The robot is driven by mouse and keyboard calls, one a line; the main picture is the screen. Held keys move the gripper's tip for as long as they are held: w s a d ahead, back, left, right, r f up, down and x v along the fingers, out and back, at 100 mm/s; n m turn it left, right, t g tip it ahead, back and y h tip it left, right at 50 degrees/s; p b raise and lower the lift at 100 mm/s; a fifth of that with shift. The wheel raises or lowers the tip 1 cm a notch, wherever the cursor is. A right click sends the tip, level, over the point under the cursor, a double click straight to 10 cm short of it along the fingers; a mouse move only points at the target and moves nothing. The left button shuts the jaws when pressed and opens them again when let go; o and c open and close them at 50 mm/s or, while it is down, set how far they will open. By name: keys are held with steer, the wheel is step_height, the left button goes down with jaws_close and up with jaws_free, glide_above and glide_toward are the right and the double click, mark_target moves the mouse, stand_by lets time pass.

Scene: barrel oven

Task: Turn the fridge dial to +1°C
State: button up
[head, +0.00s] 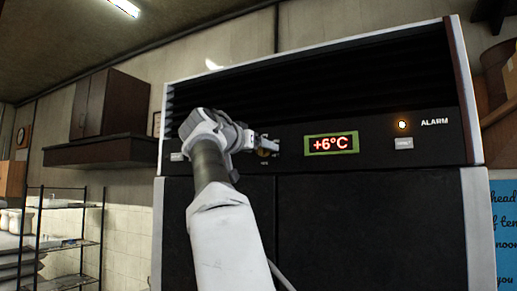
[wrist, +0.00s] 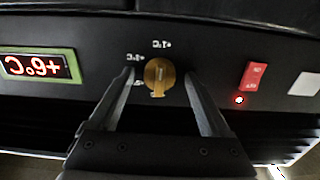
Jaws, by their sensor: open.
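The fridge dial (wrist: 159,75) is a round, brass-coloured knob on the black fridge panel, with small white temperature marks around it. In the wrist view it shows between the two fingers of my gripper (wrist: 158,72), which is open. The fingertips flank the dial on both sides; I cannot tell whether they touch it. In the head view the dial (head: 264,153) is partly hidden by my gripper (head: 269,146). The display (head: 331,144) reads +6°C in red within a green frame; it also shows inverted in the wrist view (wrist: 38,66).
The wrist view shows a red switch (wrist: 255,75) and a pale button (wrist: 304,84) right of the dial. A wire shelf (head: 68,230) stands at left.

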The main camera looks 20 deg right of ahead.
steer(key=shift+s, duration=0.1)
steer(key=b+v, duration=0.5)
steer(key=v, duration=1.2)
steer(key=shift+a, duration=0.15)
steer(key=d+f+n+g+y, duration=0.1)
steer(key=d+f+n+y, duration=0.25)
steer(key=f, duration=0.65)
steer(key=d+f+n+g+y, duration=0.1)
steer(key=d+f+n+y, duration=0.25)
steer(key=f, duration=0.65)
steer(key=s+a+f+n+g+y, duration=0.1)
steer(key=s+a+f+y, duration=0.1)
steer(key=s+f, duration=0.5)
steer(key=s+a+f+n+g+y, duration=0.1)
steer(key=s+a+f, duration=0.3)
steer(key=f, duration=1.2)
steer(key=s+a+f+n+g+y, duration=0.1)
steer(key=s+a+f+y, duration=0.3)
steer(key=s+f, duration=0.7)
steer(key=shift+s+f+n, duration=0.25)
steer(key=shift+s+n, duration=0.05)
steer(key=shift+s, duration=0.1)
